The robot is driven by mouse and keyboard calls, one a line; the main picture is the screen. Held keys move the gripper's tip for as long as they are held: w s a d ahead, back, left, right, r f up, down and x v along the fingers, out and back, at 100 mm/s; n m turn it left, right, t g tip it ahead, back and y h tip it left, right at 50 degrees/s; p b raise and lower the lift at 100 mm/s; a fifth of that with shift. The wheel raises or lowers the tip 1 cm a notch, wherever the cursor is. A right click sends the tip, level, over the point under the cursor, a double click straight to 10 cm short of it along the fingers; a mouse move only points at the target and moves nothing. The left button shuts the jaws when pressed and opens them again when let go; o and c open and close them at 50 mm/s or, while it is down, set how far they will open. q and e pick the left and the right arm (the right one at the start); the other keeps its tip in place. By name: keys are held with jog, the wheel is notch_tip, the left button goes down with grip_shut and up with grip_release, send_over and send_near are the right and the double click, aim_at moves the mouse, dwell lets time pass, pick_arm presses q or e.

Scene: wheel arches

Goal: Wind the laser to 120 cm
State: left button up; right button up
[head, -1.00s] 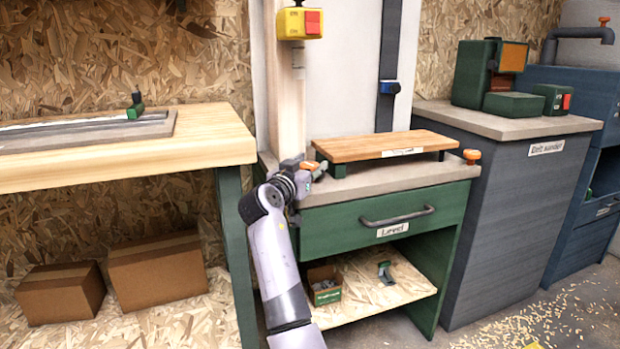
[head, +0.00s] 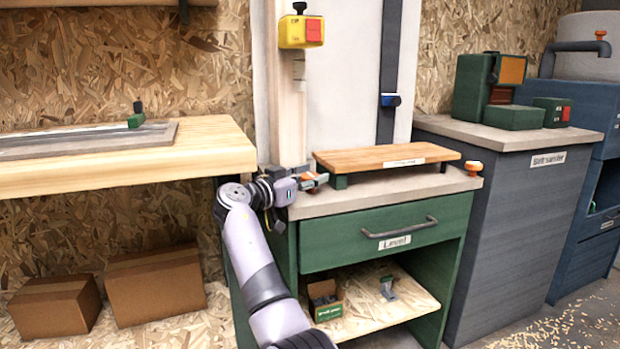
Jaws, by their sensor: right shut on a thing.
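My right gripper (head: 312,181) is at the foot of the pale upright post, at the left front corner of the green bench's top. It is shut on a small orange handle (head: 309,176), mostly hidden by the fingers. A yellow box with a red face (head: 301,32) sits high on the post. A small blue block (head: 390,100) sits on a dark vertical strip (head: 387,60) to the right. I cannot tell which of them is the laser, and no height reading is legible. My left gripper is not in view.
An orange knob (head: 473,167) is at the bench's right end. A wooden workbench (head: 120,168) stands left, close to my arm. A grey cabinet (head: 500,220) stands right.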

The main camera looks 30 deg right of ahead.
jog(key=o, duration=0.9)
jog(key=v, duration=1.2)
jog(key=shift+f, duration=0.1)
